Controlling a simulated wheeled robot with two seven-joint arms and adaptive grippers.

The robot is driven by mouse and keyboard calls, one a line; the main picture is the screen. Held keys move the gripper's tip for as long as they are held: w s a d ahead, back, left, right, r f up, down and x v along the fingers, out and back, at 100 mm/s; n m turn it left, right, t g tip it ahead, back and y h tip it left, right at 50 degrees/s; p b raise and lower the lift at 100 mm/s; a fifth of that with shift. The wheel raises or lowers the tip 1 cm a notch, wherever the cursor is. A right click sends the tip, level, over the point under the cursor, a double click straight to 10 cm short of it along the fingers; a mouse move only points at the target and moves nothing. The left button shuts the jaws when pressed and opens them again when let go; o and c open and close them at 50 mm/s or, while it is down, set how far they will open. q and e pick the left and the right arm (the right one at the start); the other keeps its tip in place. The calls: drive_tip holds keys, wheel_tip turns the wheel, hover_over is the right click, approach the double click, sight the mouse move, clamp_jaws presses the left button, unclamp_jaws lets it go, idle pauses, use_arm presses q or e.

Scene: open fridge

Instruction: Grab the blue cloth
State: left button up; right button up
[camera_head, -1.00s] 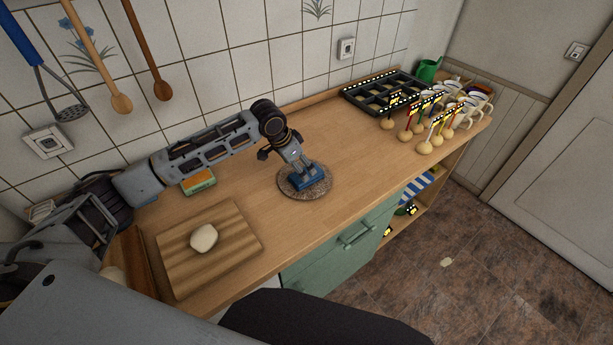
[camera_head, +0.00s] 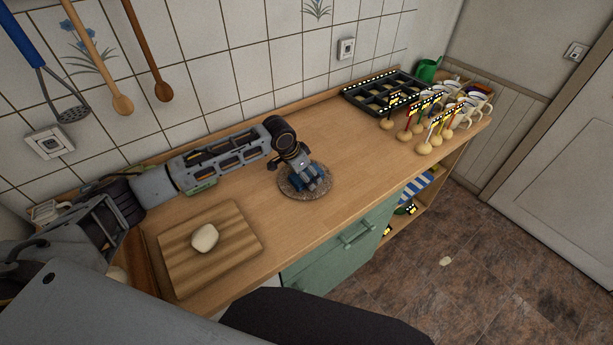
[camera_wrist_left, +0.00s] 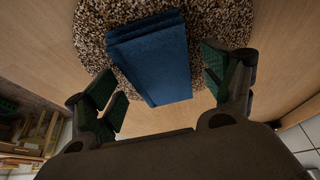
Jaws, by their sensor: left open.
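The blue cloth (camera_wrist_left: 155,60) is folded into a flat rectangle. It lies on a round speckled mat (camera_wrist_left: 92,35) on the wooden counter. My left gripper (camera_wrist_left: 162,85) is open, with one finger on each side of the cloth in the left wrist view. The fingers look apart from it, with the cloth between them. In the head view, my left gripper (camera_head: 309,181) is over the mat (camera_head: 288,192) and hides most of the cloth. My right gripper is not in view.
A cutting board (camera_head: 180,266) with a pale round lump (camera_head: 204,238) is at the left front. A green and orange sponge (camera_head: 200,187) is partly behind my left arm. A dark tray (camera_head: 372,95) and several mugs (camera_head: 478,102) stand at the far right. The middle of the counter is clear.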

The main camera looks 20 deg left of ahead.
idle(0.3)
use_arm(q)
drive_tip(key=c, duration=1)
drive_tip(key=shift+c, duration=0.2)
wheel_tip(320, 180, up, 10)
drive_tip(key=shift+b, duration=0.45)
